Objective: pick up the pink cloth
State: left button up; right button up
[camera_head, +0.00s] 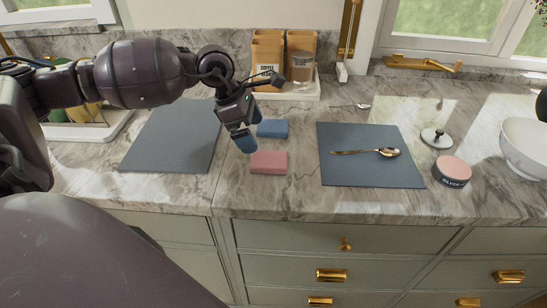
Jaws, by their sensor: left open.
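The pink cloth (268,163) lies flat as a small folded block on the marble counter, near the front edge. A blue cloth (272,128) of similar shape lies just behind it. My left gripper (242,143) reaches in from the left, pointing down, just left of and a little above the pink cloth. It is open and appears empty, apart from the pink cloth. My right gripper is not in view.
A grey mat (175,137) lies at left and another (370,170) at right bears a gold spoon (375,152). A round tin (452,172) and white bowl (525,147) stand further right. Canisters (268,55) stand at the back.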

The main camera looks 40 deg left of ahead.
aim_at(269, 159)
pick_arm(q)
jog(key=shift+x, duration=1.25)
jog(key=shift+d+f, duration=0.2)
jog(key=shift+f, duration=0.15)
jog(key=shift+d+f, duration=0.15)
jog(key=shift+f, duration=0.15)
jog(key=x, duration=0.4)
jog(key=shift+d, duration=0.35)
jog(key=shift+w+f, duration=0.1)
jog(key=shift+f, duration=0.15)
jog(key=shift+c, duration=0.5)
jog(key=c, duration=0.9)
jog(key=shift+o, duration=0.2)
